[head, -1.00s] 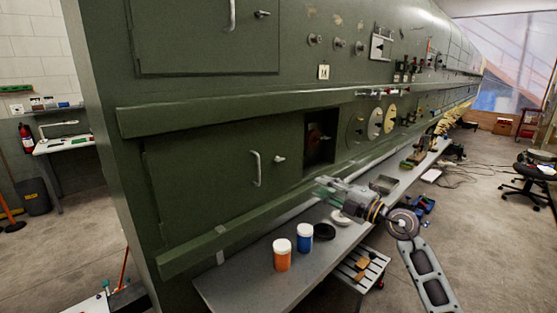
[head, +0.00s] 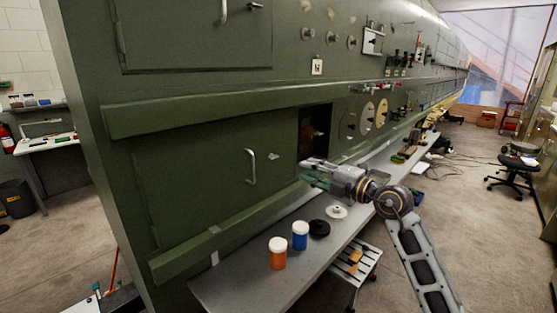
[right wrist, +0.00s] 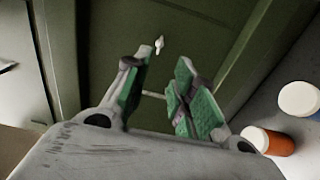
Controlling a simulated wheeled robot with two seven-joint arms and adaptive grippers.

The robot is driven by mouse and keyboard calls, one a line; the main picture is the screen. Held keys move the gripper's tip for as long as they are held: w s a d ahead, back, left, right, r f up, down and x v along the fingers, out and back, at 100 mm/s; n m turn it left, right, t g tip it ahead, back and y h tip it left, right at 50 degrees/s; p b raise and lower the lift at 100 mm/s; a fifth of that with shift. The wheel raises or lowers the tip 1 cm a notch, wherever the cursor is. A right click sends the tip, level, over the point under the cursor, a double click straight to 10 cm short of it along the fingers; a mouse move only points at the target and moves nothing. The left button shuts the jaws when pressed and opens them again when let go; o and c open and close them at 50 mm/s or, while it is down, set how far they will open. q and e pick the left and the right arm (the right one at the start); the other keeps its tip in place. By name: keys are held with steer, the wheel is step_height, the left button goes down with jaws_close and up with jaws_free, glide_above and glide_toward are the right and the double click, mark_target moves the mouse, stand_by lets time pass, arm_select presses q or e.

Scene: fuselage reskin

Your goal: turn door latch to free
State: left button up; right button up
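The lower green door (head: 190,180) is closed in the fuselage side. It has a pale bar handle (head: 250,167) and a small metal door latch (head: 273,156) to the right of it. My right gripper (head: 309,172) is just right of and slightly below the latch, apart from it. In the right wrist view, my right gripper (right wrist: 163,68) has its green-padded fingers spread with nothing between them. A small metal latch (right wrist: 158,44) shows beyond the fingertips on the green panel. My left gripper is in neither current view.
An orange bottle (head: 278,255), a blue bottle (head: 300,238), a black disc (head: 319,229) and a pale disc (head: 336,212) stand on the grey bench (head: 235,290) below the door. A green ledge (head: 235,232) juts out under the door. A dark opening (head: 316,130) lies behind my gripper.

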mark_target(276, 157)
steer(key=p+x, duration=0.1)
steer(key=x, duration=1)
arm_select(q)
steer(key=shift+s+d+r+p, duration=0.1)
steer(key=shift+d+r+p, duration=0.2)
steer(key=shift+d+r, duration=0.5)
arm_select(e)
steer(key=shift+x, duration=0.95)
arm_select(q)
steer(key=shift+a, duration=0.25)
arm_select(e)
jaws_close()
